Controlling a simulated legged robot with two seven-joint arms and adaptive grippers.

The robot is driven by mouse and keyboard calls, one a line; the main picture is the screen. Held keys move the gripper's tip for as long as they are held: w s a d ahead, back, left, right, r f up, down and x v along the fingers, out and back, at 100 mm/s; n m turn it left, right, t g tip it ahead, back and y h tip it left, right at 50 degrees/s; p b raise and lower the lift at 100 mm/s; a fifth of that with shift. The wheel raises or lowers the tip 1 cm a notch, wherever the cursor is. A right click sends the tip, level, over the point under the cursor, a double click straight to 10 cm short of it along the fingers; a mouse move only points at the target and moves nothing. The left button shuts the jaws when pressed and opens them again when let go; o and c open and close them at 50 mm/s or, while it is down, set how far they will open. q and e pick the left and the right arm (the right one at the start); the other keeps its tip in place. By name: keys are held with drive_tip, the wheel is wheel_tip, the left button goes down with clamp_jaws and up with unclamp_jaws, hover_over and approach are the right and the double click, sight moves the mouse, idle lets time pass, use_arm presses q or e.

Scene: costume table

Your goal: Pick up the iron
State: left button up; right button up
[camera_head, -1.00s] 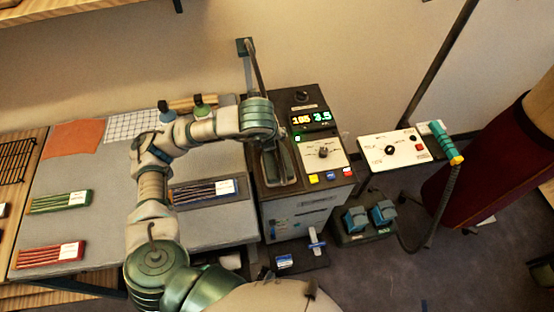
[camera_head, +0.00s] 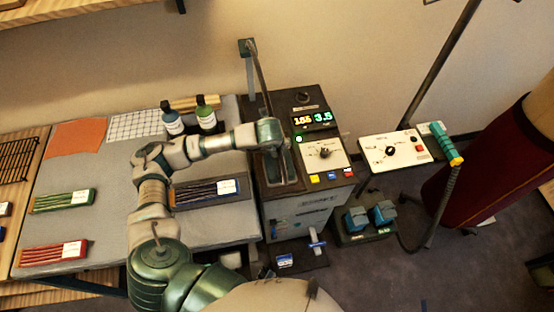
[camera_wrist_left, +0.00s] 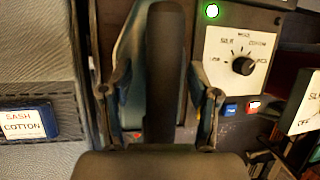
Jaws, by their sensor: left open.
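The iron (camera_wrist_left: 165,60) shows in the left wrist view as a dark upright handle with a grey-teal body beside and beneath it. It sits in the dark rest on top of the control station. My left gripper (camera_wrist_left: 160,85) is open, with one finger on each side of the handle. I cannot tell whether either finger touches it. In the head view my left wrist reaches over the station, and the gripper and iron are largely hidden there. My right gripper is not in view.
The station has a lit display (camera_head: 312,120) and a dial panel (camera_head: 322,153). A post with a cord (camera_head: 250,65) rises behind the iron. Two bottles (camera_head: 172,122) (camera_head: 206,115) and bundle trays (camera_head: 210,190) are on the grey table. A white control box (camera_head: 393,150) stands right.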

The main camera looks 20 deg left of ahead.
use_arm(q)
drive_tip(key=shift+d, duration=0.25)
drive_tip(key=shift+a+f+b, duration=0.15)
drive_tip(key=shift+f+b, duration=0.1)
drive_tip(key=shift+b, duration=0.2)
idle(0.3)
drive_tip(key=shift+c, duration=0.3)
clamp_jaws()
drive_tip(key=shift+r, duration=0.15)
